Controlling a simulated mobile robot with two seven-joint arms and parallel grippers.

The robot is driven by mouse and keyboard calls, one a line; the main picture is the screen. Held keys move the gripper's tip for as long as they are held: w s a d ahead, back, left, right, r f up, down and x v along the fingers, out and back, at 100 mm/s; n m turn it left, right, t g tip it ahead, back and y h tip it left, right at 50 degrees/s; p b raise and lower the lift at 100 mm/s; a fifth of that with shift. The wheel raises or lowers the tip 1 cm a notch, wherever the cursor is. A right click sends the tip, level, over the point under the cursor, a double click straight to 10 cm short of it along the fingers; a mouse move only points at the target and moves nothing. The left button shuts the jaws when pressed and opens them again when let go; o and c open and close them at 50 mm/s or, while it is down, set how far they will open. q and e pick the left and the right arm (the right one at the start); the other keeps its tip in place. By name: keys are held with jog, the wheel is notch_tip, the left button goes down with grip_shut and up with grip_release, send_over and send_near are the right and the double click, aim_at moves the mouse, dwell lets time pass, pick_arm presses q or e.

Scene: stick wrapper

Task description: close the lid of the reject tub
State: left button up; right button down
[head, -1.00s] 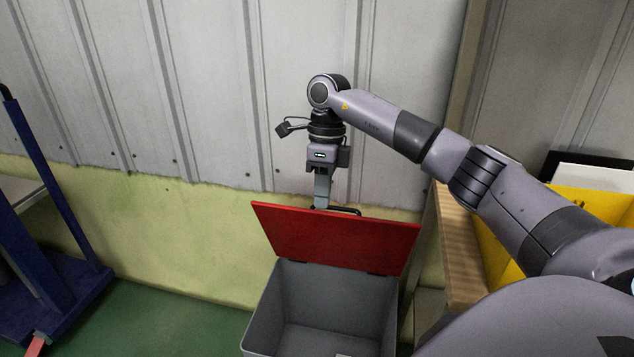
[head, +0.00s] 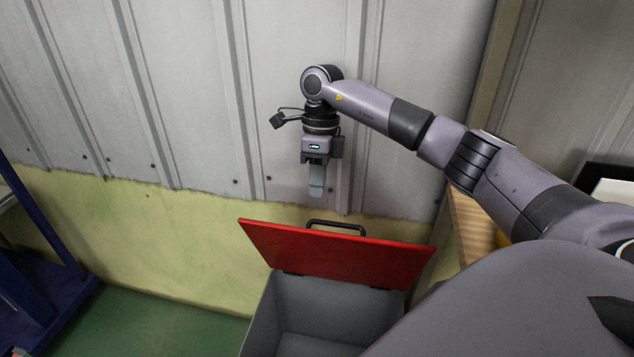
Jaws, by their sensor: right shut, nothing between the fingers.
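The reject tub (head: 258,318) is a grey open box low in the middle of the head view. Its red lid (head: 335,254) stands raised at the back of the tub, hinged along the tub's rear rim. A dark handle (head: 337,226) shows at the lid's upper edge. My right gripper (head: 316,196) is shut and empty, pointing down. In the picture it is just above the handle, with a gap between them. The front of the tub is cut off by the frame and partly hidden by my right arm. My left gripper is not in view.
A corrugated grey wall (head: 200,90) with a yellow-green lower band (head: 180,235) stands behind the tub. A blue frame (head: 45,240) is at the left. A wooden edge (head: 470,228) and shelf items are at the right, partly behind my arm. Green floor (head: 140,325) is clear left of the tub.

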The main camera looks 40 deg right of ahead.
jog(key=x, duration=0.7)
jog(key=shift+f, duration=0.2)
